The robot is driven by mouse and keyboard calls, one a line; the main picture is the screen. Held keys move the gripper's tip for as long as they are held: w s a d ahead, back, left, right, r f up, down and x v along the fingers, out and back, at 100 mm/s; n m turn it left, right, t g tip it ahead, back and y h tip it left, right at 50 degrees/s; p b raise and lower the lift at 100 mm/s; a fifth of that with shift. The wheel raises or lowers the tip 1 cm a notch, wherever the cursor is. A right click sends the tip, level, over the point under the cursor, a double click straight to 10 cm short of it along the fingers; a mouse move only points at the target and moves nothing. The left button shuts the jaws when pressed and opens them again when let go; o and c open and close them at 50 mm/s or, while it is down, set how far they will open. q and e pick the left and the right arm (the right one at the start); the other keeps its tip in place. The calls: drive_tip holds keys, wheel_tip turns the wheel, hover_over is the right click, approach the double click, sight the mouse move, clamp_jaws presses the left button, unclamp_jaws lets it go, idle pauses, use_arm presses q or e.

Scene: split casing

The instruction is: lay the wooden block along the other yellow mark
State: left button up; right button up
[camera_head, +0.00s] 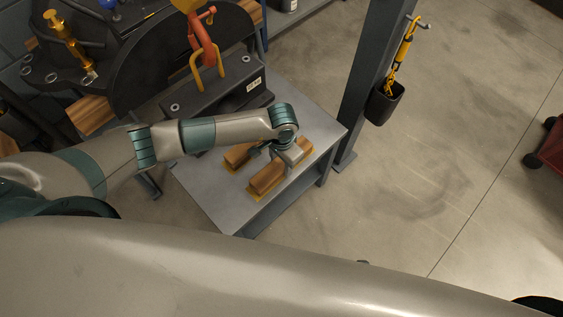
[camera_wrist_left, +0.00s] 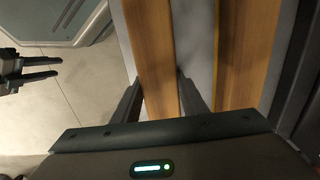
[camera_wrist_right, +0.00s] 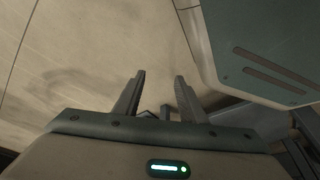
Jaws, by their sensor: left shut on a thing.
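Two wooden blocks lie side by side on the grey table in the head view. My left gripper (camera_head: 287,157) is shut on the nearer block (camera_head: 265,178), with a finger on each long side in the left wrist view (camera_wrist_left: 155,65). Yellow (camera_head: 256,197) shows at this block's near end; I cannot tell whether the block touches the table. The other block (camera_head: 236,155) lies parallel behind it, with a yellow mark (camera_head: 228,169) at its end; a yellow edge runs along it in the left wrist view (camera_wrist_left: 219,40). My right gripper (camera_wrist_right: 158,85) is open and empty over the floor.
The grey table (camera_head: 215,197) is bare at its left front corner. A dark casing (camera_head: 225,95) stands at its back, below an orange hook (camera_head: 203,40). A grey post (camera_head: 362,80) rises beyond the table's right side. Floor lies open to the right.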

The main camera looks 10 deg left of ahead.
sight(282, 162)
use_arm(q)
drive_tip(key=o, duration=1.3)
drive_tip(key=shift+c, duration=0.2)
drive_tip(key=shift+o, duration=0.2)
use_arm(e)
drive_tip(key=shift+w+d+r, duration=0.2)
use_arm(q)
drive_tip(key=shift+r, duration=0.15)
use_arm(e)
drive_tip(key=shift+s+d+r, duration=0.1)
use_arm(q)
drive_tip(key=shift+r, duration=0.3)
wheel_tip(282, 162, up, 10)
drive_tip(key=shift+r+b, duration=0.15)
drive_tip(key=shift+b, duration=0.4)
drive_tip(key=shift+r, duration=0.5)
use_arm(e)
drive_tip(key=shift+s+d+f+g, duration=0.2)
drive_tip(key=shift+s+d+g, duration=0.05)
drive_tip(key=shift+s, duration=0.3)
drive_tip(key=shift+s+d+f+g, duration=0.15)
drive_tip(key=shift+s+d+g, duration=0.1)
drive_tip(key=shift+s, duration=0.25)
drive_tip(key=shift+w, duration=0.35)
